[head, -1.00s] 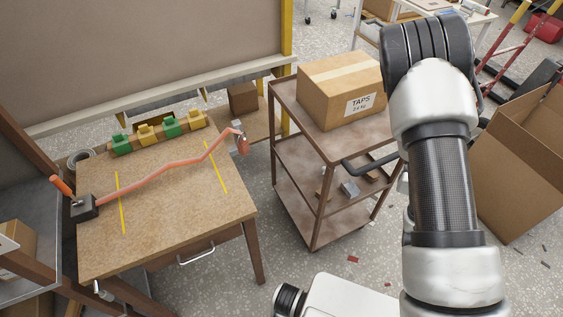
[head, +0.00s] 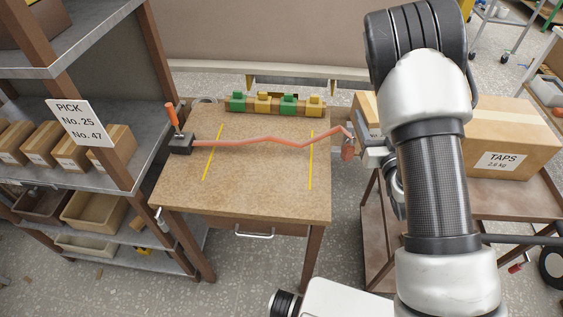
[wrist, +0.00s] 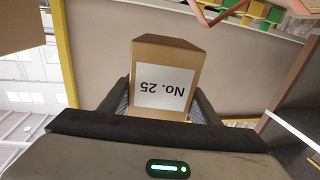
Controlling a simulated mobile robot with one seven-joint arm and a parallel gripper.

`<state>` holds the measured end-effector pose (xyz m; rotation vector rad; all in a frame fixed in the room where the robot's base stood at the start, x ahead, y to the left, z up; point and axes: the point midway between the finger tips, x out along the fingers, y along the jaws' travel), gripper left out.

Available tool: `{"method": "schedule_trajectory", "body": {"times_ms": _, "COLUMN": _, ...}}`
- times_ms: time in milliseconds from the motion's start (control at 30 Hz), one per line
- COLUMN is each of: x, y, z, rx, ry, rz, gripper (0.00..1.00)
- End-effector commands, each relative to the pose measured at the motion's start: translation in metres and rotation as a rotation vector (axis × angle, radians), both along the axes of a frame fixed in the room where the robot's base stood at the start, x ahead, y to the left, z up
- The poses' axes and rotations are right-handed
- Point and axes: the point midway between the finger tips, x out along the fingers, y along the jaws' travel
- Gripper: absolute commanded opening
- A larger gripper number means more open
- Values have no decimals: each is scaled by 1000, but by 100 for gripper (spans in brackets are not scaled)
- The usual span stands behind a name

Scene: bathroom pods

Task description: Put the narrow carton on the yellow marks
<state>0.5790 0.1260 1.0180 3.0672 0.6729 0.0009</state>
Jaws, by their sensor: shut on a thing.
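In the wrist view my gripper (wrist: 163,105) is shut on a narrow brown carton (wrist: 168,52); its white label reads "No. 25", upside down. In the head view my arm hides most of the gripper. A brown carton edge (head: 365,107) shows beside my arm; I cannot tell whether it is the held one. The yellow marks are two stripes, a left one (head: 213,152) and a right one (head: 311,160), on the brown worktable (head: 255,190). The space between them holds no carton. The held carton is off the table, to its right.
A bent salmon-red bar (head: 265,140) crosses both marks from a black clamp (head: 181,144) with an orange handle. Green and yellow blocks (head: 275,103) line the back edge. A shelf (head: 75,175) stands left. A trolley (head: 500,201) with a TAPS box (head: 510,140) stands right.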

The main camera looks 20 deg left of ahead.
Motion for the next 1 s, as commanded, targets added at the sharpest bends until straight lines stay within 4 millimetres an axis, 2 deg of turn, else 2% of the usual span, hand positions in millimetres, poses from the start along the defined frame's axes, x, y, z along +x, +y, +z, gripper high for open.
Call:
{"method": "schedule_trajectory", "body": {"times_ms": 33, "x": 7, "y": 29, "z": -19, "rx": 4, "ry": -16, "rz": 105, "gripper": 20}}
{"method": "schedule_trajectory", "body": {"times_ms": 100, "x": 9, "y": 70, "z": -27, "rx": 3, "ry": -17, "rz": 268, "gripper": 20}}
{"method": "schedule_trajectory", "body": {"times_ms": 200, "x": 2, "y": 120, "z": -35, "rx": 0, "ry": -18, "rz": 494, "gripper": 20}}
{"method": "schedule_trajectory", "body": {"times_ms": 300, "x": -12, "y": 156, "z": -43, "rx": 0, "ry": -13, "rz": 685, "gripper": 20}}
{"method": "schedule_trajectory", "body": {"times_ms": 400, "x": -25, "y": 178, "z": -48, "rx": 0, "ry": -11, "rz": 828, "gripper": 20}}
{"method": "schedule_trajectory", "body": {"times_ms": 600, "x": -42, "y": 195, "z": -57, "rx": 2, "ry": -3, "rz": 968, "gripper": 20}}
{"method": "schedule_trajectory", "body": {"times_ms": 833, "x": -44, "y": 197, "z": -98, "rx": 2, "ry": 2, "rz": 985, "gripper": 20}}
{"method": "schedule_trajectory", "body": {"times_ms": 1000, "x": -44, "y": 197, "z": -114, "rx": 3, "ry": 1, "rz": 983, "gripper": 20}}
